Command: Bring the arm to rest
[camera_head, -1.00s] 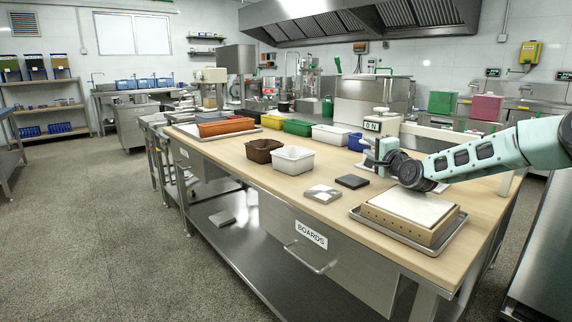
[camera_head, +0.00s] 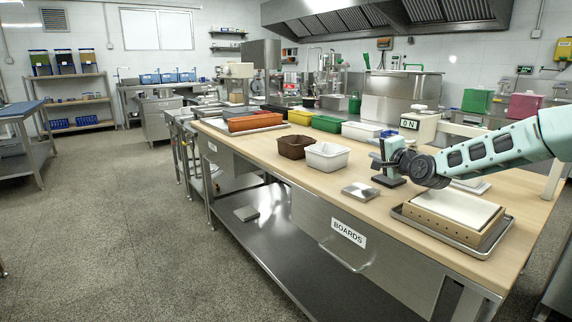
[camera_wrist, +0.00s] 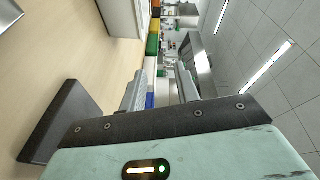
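My gripper (camera_head: 383,160) is held over the wooden table (camera_head: 290,178), near a dark square slab (camera_head: 389,181) that shows just below it. In the wrist view my gripper (camera_wrist: 162,84) has its two fingers apart with nothing held between them. The dark slab (camera_wrist: 62,128) lies at the left of that view, beside my gripper and apart from the fingers. My arm reaches in from the right of the head view, bent low over the table.
A metallic square plate (camera_head: 360,191) lies left of the slab. A tan block with a white top (camera_head: 456,212) sits in a metal tray (camera_head: 408,220) below my arm. A white bin (camera_head: 327,157), a brown bin (camera_head: 296,147) and several coloured bins stand behind. The left floor is clear.

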